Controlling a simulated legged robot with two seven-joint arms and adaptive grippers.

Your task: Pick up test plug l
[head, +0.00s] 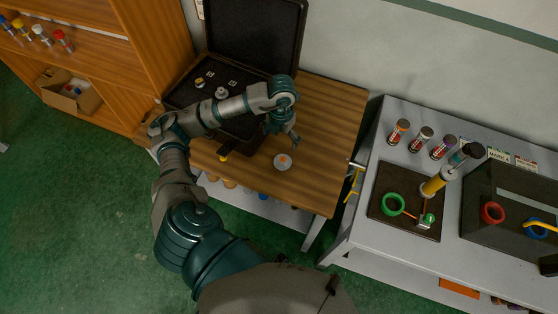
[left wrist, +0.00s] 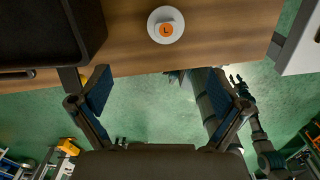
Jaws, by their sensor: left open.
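Test plug l is a round white disc with a raised orange top. It lies on the wooden table (head: 325,125) near its front edge, in the head view (head: 282,162). In the left wrist view the plug (left wrist: 166,26) shows the letter L, at top centre. My left gripper (head: 283,132) is open and empty above the table, a little behind the plug in the head view. Its two fingers (left wrist: 158,92) stand wide apart in the left wrist view, with the plug beyond them. A small dark gripper-like end (left wrist: 240,84) shows there, probably my right; its jaws are too small to read.
An open black case (head: 255,35) with small parts stands at the back left of the table. A yellow-handled item (head: 225,154) is at the front edge. Table around the plug is clear.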

